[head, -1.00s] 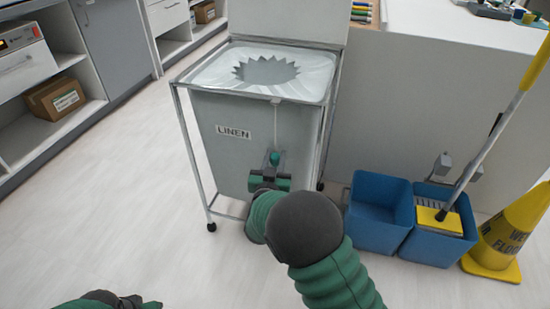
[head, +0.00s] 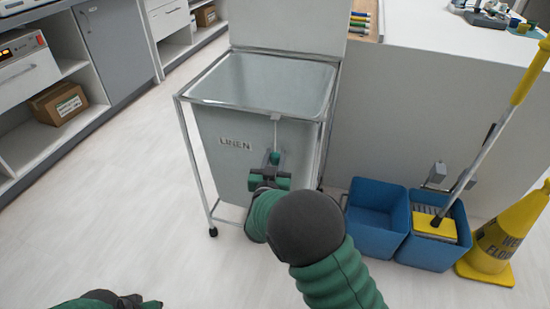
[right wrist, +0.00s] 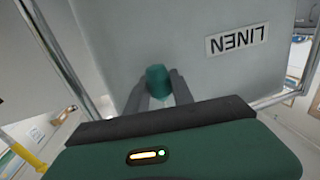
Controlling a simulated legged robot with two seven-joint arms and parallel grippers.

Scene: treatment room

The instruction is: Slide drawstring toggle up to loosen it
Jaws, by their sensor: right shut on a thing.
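The grey linen bag (head: 225,165), labelled LINEN, hangs in a metal-framed cart. Its mouth (head: 265,82) now shows as a wide, smooth grey opening with no gathered cover across it. A pale cord (head: 276,130) runs down the bag's front from the rim to the green toggle (head: 274,158). My right gripper (head: 274,166) is at the bag's front, shut on the toggle. In the right wrist view the toggle (right wrist: 158,80) sits between the two dark fingers. My left gripper (head: 130,300) shows only in part at the bottom left; its jaws are unclear.
Blue mop buckets (head: 378,208), a mop (head: 480,165) and a yellow wet-floor cone (head: 502,240) stand to the right. A white counter (head: 440,110) is behind them. Shelves with a cardboard box (head: 58,103) line the left. The floor left of the cart is clear.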

